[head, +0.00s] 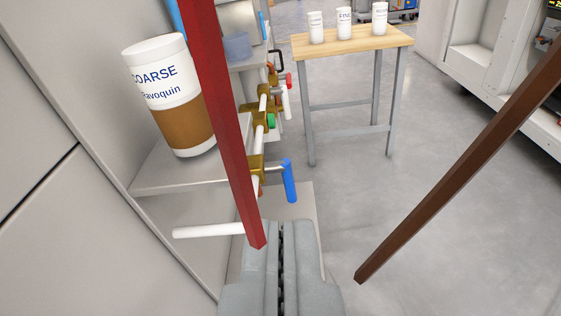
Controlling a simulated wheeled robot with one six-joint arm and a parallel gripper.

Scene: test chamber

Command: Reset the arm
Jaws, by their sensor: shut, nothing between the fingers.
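My gripper (281,230) shows at the bottom middle of the head view. Its two grey fingers are closed against each other with nothing between them. The fingers point away from the camera over a pale grey surface, beside a white pipe end (208,230) on the left. A red bar (222,110) slants down from the top edge and ends at the left fingertip in the picture; I cannot tell if they touch. The rest of my arm is out of view.
A COARSE Ravoquin container (172,95) stands on a shelf (165,180) at left. Valve pipes with a blue handle (290,181) lie ahead. A wooden-topped table (350,42) holds three white containers. A brown bar (460,170) slants at right. Floor (400,225) between is clear.

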